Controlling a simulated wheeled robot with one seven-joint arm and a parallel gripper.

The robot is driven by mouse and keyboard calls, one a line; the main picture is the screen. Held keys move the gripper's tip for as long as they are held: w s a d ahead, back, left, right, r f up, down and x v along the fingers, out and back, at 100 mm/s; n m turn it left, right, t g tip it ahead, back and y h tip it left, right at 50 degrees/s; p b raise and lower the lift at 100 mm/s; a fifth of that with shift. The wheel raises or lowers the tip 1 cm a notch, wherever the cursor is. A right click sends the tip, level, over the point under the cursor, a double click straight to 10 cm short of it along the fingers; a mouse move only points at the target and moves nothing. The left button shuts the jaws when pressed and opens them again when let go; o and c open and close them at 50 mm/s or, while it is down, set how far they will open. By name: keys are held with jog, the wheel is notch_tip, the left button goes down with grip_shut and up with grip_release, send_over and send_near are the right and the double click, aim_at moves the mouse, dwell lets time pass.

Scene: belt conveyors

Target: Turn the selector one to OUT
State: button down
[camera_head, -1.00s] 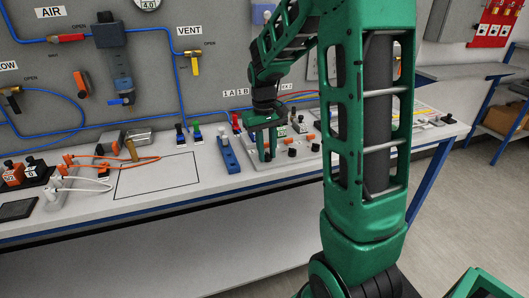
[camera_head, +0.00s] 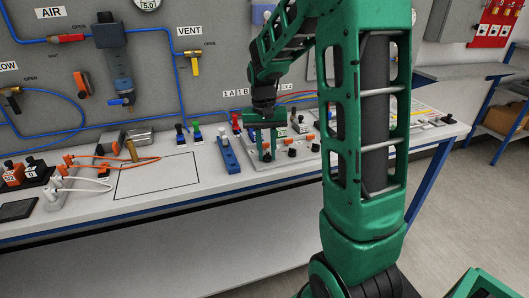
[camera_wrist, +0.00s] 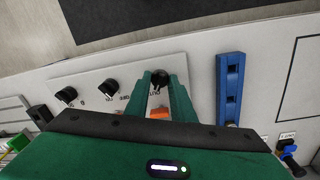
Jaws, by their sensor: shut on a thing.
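A pale selector panel (camera_wrist: 93,81) lies on the bench with a row of black knobs. My gripper (camera_wrist: 160,80) points down with its two green fingers shut on the selector knob (camera_wrist: 160,75) nearest the blue block. Lettering that seems to read OUT shows beside that knob; its number cannot be read. The fingers partly cover the knob, so its exact pointing is hard to tell. In the head view my gripper (camera_head: 267,157) stands at the panel's left end and hides most of this knob.
Two more black knobs, a middle one (camera_wrist: 110,88) and a far one (camera_wrist: 67,96), stand beside my fingers. An orange part (camera_wrist: 159,113) shows between the fingers. A blue block (camera_head: 228,154) lies close to the left. The outlined bench area (camera_head: 157,176) is clear.

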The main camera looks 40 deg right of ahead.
jog(key=shift+a, duration=0.25)
jog(key=c, duration=1.5)
grip_release()
jog(key=shift+d, duration=0.1)
jog(key=shift+r, duration=0.1)
jog(key=r, duration=1)
jog(key=shift+w+a+r, duration=0.25)
jog(key=shift+a, duration=0.05)
